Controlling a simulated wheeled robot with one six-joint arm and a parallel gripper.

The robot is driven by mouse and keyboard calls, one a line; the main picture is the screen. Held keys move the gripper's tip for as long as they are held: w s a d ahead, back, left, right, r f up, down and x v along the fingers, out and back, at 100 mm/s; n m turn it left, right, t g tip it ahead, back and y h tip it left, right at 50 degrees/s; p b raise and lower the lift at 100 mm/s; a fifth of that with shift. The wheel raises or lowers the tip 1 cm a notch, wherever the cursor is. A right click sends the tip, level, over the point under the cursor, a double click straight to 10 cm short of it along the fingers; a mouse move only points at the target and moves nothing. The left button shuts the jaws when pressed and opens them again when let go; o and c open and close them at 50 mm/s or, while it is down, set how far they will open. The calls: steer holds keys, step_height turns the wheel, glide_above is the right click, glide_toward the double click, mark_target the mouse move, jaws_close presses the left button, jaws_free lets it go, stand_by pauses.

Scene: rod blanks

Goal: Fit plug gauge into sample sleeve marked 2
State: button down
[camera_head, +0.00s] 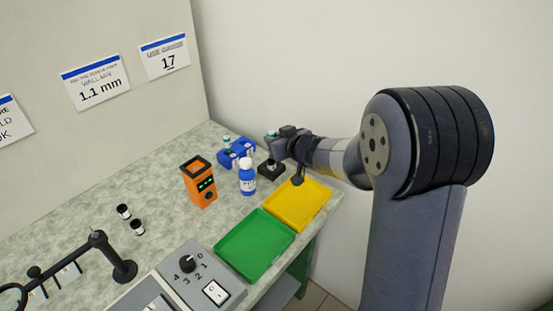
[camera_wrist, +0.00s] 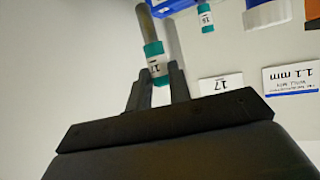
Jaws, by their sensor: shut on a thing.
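My gripper (camera_wrist: 160,74) is shut on a plug gauge (camera_wrist: 154,50) with a teal handle labelled 17 and a plain grey rod pointing away from the fingers. In the head view my gripper (camera_head: 280,139) is at the back of the bench, above a small black block (camera_head: 270,170); the held gauge is hard to make out there. Two small black-and-white sleeves, one at the back (camera_head: 124,211) and one nearer (camera_head: 137,227), stand at the left of the bench. Their marks are too small to read.
Blue holders (camera_head: 239,149) with another gauge, labelled 16 (camera_wrist: 206,17), stand left of my gripper. A blue-and-white bottle (camera_head: 247,178), an orange device (camera_head: 199,184), yellow (camera_head: 320,196) and green (camera_head: 231,258) trays, a dial box (camera_head: 210,270) and a black stand (camera_head: 123,268) occupy the bench.

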steer(key=shift+f+b, duration=0.9)
steer(key=shift+f, duration=1.5)
steer(key=shift+f, duration=0.1)
steer(key=shift+f, duration=0.3)
steer(key=c, duration=1.3)
jaws_free()
steer(key=shift+r, duration=0.15)
steer(key=shift+r, duration=0.35)
steer(key=p+v, duration=0.2)
steer(key=v, duration=1)
steer(key=shift+a, duration=0.1)
